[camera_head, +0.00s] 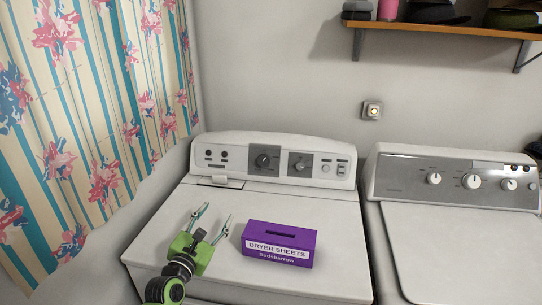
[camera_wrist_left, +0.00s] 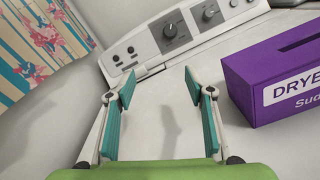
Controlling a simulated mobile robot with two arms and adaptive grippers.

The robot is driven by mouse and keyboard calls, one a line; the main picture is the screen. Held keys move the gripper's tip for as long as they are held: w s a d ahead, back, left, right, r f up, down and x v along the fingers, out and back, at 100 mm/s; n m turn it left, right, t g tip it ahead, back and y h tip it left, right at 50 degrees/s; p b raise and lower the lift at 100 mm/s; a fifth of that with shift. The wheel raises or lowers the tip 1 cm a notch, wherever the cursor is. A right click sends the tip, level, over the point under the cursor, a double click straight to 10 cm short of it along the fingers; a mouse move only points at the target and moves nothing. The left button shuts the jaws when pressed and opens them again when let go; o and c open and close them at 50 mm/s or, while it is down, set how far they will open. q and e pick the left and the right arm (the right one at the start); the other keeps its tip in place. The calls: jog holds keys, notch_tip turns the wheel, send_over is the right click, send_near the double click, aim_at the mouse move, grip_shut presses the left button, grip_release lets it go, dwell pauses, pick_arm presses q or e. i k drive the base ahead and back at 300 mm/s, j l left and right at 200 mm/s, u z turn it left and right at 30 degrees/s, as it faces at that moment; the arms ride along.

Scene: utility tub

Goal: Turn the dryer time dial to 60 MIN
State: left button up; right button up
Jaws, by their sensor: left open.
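The dryer (camera_head: 335,205) is the white machine on the left in the head view, with a raised control panel at its back. Two dark dials sit on grey plates there: a left dial (camera_head: 263,160) and a right dial (camera_head: 301,164). In the left wrist view the left dial (camera_wrist_left: 170,31) and right dial (camera_wrist_left: 208,12) are at the top. Their labels are too small to read, so I cannot tell which is the time dial. My left gripper (camera_head: 213,217) is open and empty above the dryer top, in front of the panel and apart from it. My right gripper is not in view.
A purple dryer sheets box (camera_head: 280,245) stands on the dryer top just right of my left gripper. A second white machine (camera_head: 460,240) with a grey panel is at the right. A floral curtain (camera_head: 95,100) hangs at left. A shelf (camera_head: 450,28) is on the wall.

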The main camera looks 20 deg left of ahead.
aim_at(263, 160)
jog(key=i, duration=0.85)
